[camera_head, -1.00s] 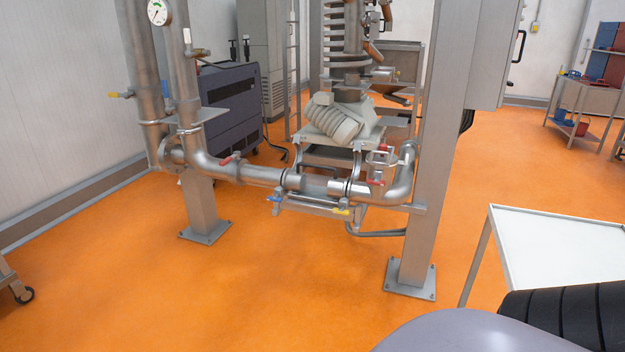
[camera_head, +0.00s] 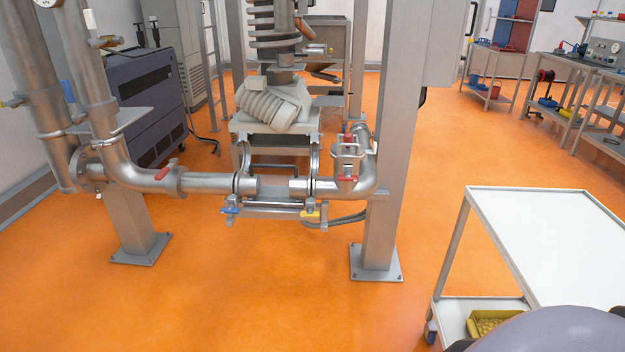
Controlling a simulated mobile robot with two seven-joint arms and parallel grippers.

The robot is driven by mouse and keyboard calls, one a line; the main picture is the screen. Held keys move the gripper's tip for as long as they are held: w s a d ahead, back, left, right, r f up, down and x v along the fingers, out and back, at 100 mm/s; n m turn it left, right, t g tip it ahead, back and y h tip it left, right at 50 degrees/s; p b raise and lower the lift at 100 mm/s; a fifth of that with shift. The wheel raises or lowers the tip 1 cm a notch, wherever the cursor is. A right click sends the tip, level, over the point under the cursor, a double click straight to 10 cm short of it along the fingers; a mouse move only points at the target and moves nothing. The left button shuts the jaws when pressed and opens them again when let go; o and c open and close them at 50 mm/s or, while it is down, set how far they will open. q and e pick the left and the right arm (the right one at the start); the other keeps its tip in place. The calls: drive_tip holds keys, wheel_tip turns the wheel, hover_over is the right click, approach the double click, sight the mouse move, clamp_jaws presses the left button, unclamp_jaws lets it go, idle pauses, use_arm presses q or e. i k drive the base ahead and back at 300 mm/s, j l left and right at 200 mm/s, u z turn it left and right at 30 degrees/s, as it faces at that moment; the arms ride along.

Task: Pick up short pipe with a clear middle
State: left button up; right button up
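The short pipe (camera_head: 247,187) sits in the horizontal metal pipe run at the middle of the view. It shows as two bright metal ends with a see-through stretch between them, through which the background shows. Its right end (camera_head: 298,188) meets a ring clamp (camera_head: 314,186). Another ring clamp (camera_head: 237,184) stands at its left end. A small bracket (camera_head: 270,211) with a blue handle (camera_head: 230,211) and a yellow handle (camera_head: 311,214) lies just under it. Neither of my grippers is in view.
A steel post (camera_head: 382,180) stands right of the pipe run. Thick vertical pipes (camera_head: 90,80) stand at left. A white-topped cart (camera_head: 545,240) with a yellow bin (camera_head: 493,325) is at lower right. The orange floor (camera_head: 230,300) in front is clear.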

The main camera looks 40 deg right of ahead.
sight(251, 185)
drive_tip(key=i+z, duration=0.2)
drive_tip(key=z, duration=0.2)
drive_tip(key=i+z, duration=0.2)
drive_tip(key=z, duration=0.15)
drive_tip(key=i+z, duration=0.2)
drive_tip(key=z, duration=0.2)
